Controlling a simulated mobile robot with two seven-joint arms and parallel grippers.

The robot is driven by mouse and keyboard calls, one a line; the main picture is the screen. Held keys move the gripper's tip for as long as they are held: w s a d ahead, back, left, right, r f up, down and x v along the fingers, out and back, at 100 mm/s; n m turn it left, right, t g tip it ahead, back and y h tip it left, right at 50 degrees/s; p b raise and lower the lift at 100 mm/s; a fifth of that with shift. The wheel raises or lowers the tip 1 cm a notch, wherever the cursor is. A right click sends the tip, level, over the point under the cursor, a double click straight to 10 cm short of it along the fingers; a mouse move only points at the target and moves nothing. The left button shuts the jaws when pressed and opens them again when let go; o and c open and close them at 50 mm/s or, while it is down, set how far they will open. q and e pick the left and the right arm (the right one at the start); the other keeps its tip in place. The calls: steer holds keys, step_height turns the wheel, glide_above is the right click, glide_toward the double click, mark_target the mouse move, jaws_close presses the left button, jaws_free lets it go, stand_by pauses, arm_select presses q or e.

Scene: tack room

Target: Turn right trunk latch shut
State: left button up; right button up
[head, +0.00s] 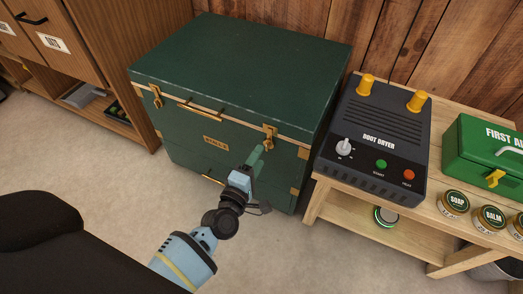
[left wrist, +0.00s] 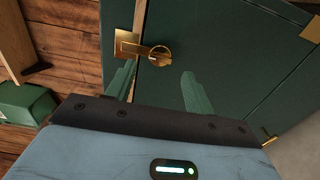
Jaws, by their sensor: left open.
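The dark green trunk (head: 240,65) stands on the floor with its lid down. Its right trunk latch (head: 269,135) is brass, on the front near the right corner. In the left wrist view the same latch (left wrist: 158,56) shows as a round knob beside a brass plate at the lid seam. My left gripper (head: 257,156) is just in front of and below this latch. In the left wrist view its two green fingers (left wrist: 158,80) are spread apart, with the latch beyond and between them. No contact shows. My right gripper is not in view.
A left latch (head: 156,96) and a brass handle (head: 200,107) are also on the trunk front. A boot dryer (head: 375,135) and a green first aid box (head: 485,150) stand on a wooden bench close on the right. A wooden cabinet (head: 105,55) is on the left.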

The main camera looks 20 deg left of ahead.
arm_select(q)
steer(key=s, duration=0.3)
steer(key=shift+s, duration=0.35)
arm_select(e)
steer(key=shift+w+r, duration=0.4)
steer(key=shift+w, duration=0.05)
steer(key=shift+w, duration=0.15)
arm_select(q)
steer(key=shift+s, duration=0.1)
